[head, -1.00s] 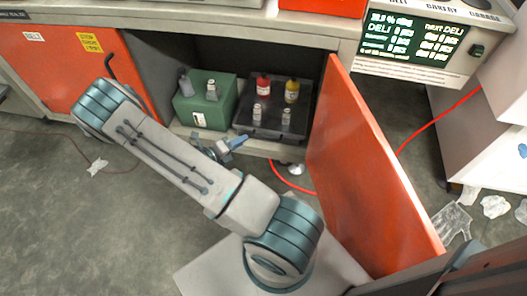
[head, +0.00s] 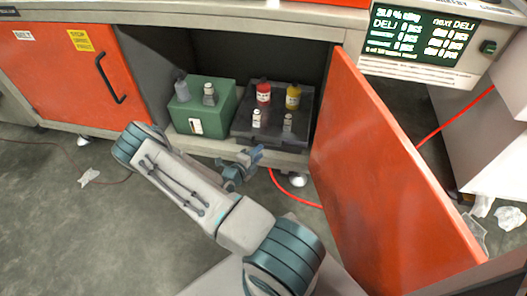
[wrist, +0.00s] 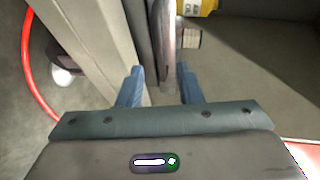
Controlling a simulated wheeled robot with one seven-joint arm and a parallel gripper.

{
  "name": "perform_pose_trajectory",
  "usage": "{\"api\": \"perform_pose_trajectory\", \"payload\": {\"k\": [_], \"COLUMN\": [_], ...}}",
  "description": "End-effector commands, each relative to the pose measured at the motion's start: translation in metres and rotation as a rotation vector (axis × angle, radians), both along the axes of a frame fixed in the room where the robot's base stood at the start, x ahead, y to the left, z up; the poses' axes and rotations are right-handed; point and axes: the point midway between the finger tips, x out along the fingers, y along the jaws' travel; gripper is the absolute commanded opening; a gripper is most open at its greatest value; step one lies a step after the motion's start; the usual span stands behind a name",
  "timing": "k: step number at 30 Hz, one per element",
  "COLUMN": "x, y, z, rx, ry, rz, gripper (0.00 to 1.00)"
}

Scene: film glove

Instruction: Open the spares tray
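A dark grey tray (head: 265,133) sits on the right of the open cabinet's shelf, with a red-capped bottle (head: 263,93), a yellow bottle (head: 292,97) and small pale vials on top. It may be the spares tray; no name is readable. A green box (head: 226,110) with a white label stands left of it. My gripper (head: 247,163) is just in front of the shelf edge, below the tray. In the wrist view my gripper (wrist: 158,86) is open, its blue fingers apart with nothing held. A dark edge and a rounded grey piece (wrist: 166,35) show beyond the fingers; I cannot tell their contact.
An orange door (head: 385,165) stands open right of the cabinet; a closed orange door (head: 65,75) is at left. A red cable (head: 290,198) lies under the shelf. The wrist view shows a pale cabinet edge (wrist: 95,45) close by. Floor at left is mostly clear.

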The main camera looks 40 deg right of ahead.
Motion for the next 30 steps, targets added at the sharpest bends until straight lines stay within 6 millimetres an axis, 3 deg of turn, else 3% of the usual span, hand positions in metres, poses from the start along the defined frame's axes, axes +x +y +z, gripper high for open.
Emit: {"api": "perform_pose_trajectory", "payload": {"k": [3,9,19,22,23,30], "x": [0.006,0.011,0.012,0.012,0.012,0.011], "y": [-0.019,-0.035,-0.038,-0.038,-0.038,-0.036], "z": [-0.006,-0.008,-0.007,-0.007,-0.007,-0.007], "rx": [-0.001,0.000,0.000,0.000,0.000,0.000], "ry": [-0.001,-0.001,-0.001,-0.001,-0.001,0.000], "rz": [-0.001,0.000,0.000,0.000,0.000,0.000], "gripper": [0.33,0.33,0.33,0.05,0.00,0.00]}}
